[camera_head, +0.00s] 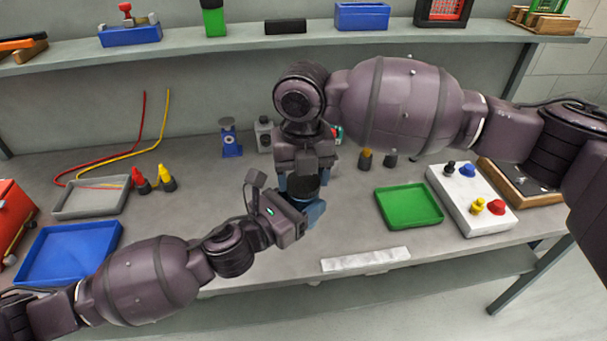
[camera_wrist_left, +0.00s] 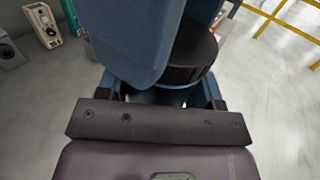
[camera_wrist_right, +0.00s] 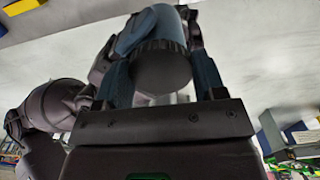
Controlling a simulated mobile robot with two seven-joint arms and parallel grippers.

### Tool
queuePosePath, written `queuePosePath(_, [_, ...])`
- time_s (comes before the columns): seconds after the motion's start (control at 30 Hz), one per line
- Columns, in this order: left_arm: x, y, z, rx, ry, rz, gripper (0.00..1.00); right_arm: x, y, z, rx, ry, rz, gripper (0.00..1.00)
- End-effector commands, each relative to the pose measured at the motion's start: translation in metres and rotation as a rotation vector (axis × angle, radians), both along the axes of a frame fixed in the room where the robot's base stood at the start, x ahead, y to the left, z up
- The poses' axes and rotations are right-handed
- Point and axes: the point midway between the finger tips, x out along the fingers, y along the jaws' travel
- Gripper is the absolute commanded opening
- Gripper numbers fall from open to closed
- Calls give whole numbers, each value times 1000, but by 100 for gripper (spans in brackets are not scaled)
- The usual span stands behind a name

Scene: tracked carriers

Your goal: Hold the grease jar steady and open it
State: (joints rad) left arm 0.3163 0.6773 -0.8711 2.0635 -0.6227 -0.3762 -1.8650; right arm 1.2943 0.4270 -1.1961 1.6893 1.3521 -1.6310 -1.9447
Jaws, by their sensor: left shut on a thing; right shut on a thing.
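The grease jar is mostly hidden by my grippers in the head view. Its black ribbed lid (camera_wrist_right: 162,70) shows in the right wrist view between the blue fingers of my right gripper (camera_head: 303,186). The lid also shows in the left wrist view (camera_wrist_left: 190,62), partly covered by a blue finger. My right gripper comes from above and is shut on the lid. My left gripper (camera_head: 312,209) comes in low from the left and is shut on the jar, its body largely hidden. Whether the lid has turned cannot be told.
A green tray (camera_head: 409,206) and a white block with coloured knobs (camera_head: 465,217) stand to the right. A blue tray (camera_head: 68,252) and a grey tray (camera_head: 90,199) lie at left. A white strip (camera_head: 365,260) lies at the front edge. Small devices (camera_head: 230,140) stand behind the grippers.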

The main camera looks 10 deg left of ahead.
Motion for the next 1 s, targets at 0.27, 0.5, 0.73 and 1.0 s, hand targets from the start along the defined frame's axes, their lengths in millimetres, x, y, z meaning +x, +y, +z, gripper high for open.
queuePosePath(0.27, [-3, -3, 1, -3, -1, -10, 0, 2, 1, 2, 4, -6, -8, 35])
queuePosePath(0.5, [-3, -2, 0, -3, 0, -8, 0, 2, 0, 2, 4, -5, -9, 35])
queuePosePath(0.73, [-2, -2, 0, -2, 1, -7, 0, 2, 0, 4, 3, -6, -9, 35])
queuePosePath(1.0, [-2, -2, -1, -1, 2, -5, 0, 2, 0, 11, 2, -5, -10, 35])
